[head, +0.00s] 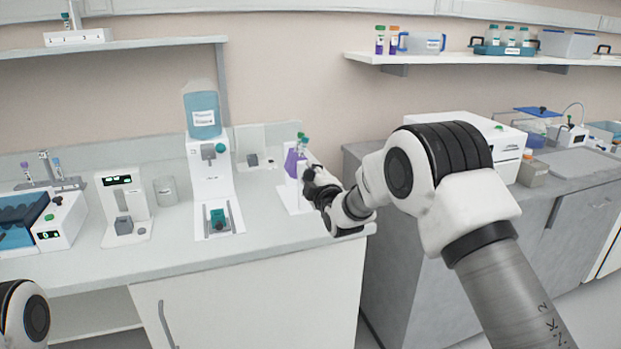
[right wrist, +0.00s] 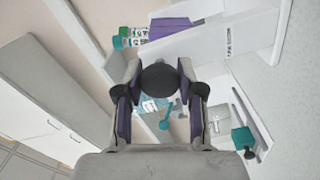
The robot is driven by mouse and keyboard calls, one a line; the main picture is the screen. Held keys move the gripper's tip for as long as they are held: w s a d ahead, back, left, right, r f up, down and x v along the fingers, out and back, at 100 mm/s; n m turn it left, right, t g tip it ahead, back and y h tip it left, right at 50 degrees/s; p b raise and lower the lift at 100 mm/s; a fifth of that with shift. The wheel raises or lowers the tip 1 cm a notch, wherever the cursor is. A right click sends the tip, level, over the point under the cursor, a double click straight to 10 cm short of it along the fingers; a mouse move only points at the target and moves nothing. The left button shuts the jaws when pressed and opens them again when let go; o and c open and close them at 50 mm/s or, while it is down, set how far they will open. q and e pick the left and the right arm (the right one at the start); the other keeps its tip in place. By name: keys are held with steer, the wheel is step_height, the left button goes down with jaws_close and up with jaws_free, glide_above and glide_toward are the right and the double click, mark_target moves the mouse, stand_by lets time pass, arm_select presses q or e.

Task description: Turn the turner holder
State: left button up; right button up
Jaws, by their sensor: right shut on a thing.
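In the right wrist view the stand's white panel (right wrist: 215,38) and the purple part with teal caps (right wrist: 165,30) lie just beyond the fingers. My right gripper (head: 311,178) is at the right side of the holder. In the right wrist view it is shut on a dark round knob (right wrist: 160,79) between its two fingers. My left gripper is out of view.
Left of the holder stands a white dispenser (head: 208,165) with a blue bottle (head: 203,112). A clear beaker (head: 166,192) and a small white device (head: 122,200) stand farther left. A grey cabinet (head: 420,270) adjoins on the right. The bench front is mostly clear.

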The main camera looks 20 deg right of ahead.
steer(key=shift+m+b, duration=1)
steer(key=shift+m, duration=2.1)
steer(key=shift+m+b, duration=0.65)
steer(key=shift+m, duration=2.65)
steer(key=shift+m+b, duration=0.35)
steer(key=shift+m, duration=6.55)
steer(key=o, duration=1.2)
steer(key=shift+c, duration=0.2)
